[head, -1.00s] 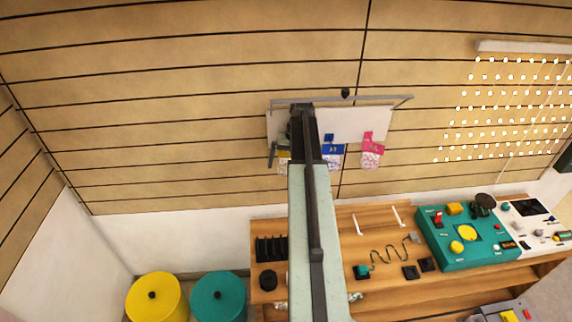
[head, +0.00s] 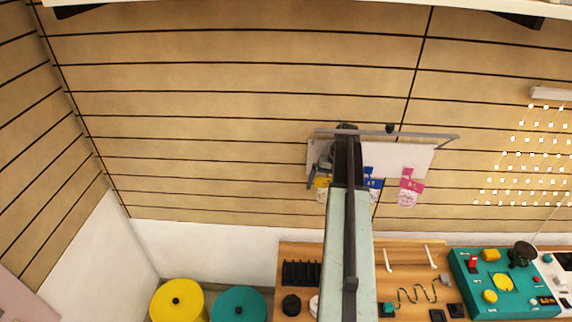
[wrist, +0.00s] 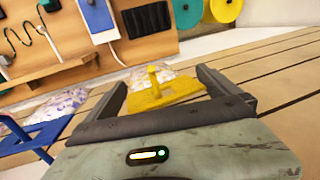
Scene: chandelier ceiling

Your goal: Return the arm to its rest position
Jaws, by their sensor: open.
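My arm (head: 347,250) reaches up the middle of the head view, toward the pale panel on the slatted wall. My gripper (head: 318,172) is at its far end, partly hidden by the arm and small in that view. In the wrist view my gripper (wrist: 160,85) is open, with its two dark fingers well apart. A yellow holder (wrist: 165,92) with an upright peg shows between and beyond the fingers; I cannot tell whether they touch it. The same yellow holder (head: 322,183) hangs low on the panel in the head view.
A blue holder (head: 372,184) and a pink holder (head: 411,186) with bags hang right of my gripper, under a grey rail (head: 420,136). Below is a wooden bench (head: 405,270) with a teal control box (head: 500,280). Yellow (head: 178,301) and teal (head: 238,304) drums stand left of it.

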